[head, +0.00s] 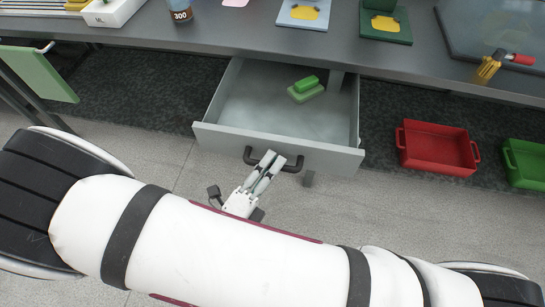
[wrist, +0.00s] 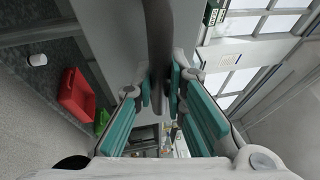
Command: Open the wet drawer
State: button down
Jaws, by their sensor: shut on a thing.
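A grey drawer (head: 225,138) under the counter is pulled well out, and its inside shows. No label naming it can be read. Its dark bar handle (head: 292,167) is on the front panel. My gripper (head: 271,161) is at the handle's middle, its fingers shut on the bar. In the wrist view the dark handle (wrist: 159,35) runs between the teal-padded fingers (wrist: 160,92). Inside the drawer, toward the back right, a bright green block (head: 306,83) lies by a paler green one (head: 305,95).
A red bin (head: 437,148) and a green bin (head: 525,163) stand on the floor right of the drawer. The counter (head: 240,38) above holds trays, a bottle (head: 180,10) and a yellow-and-red tool (head: 490,67). A green panel (head: 40,73) hangs at left.

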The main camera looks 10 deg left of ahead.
jog(key=c, duration=1.6)
grip_release()
jog(key=v, duration=0.7)
jog(key=shift+s, duration=0.2)
jog(key=shift+a+f, duration=0.15)
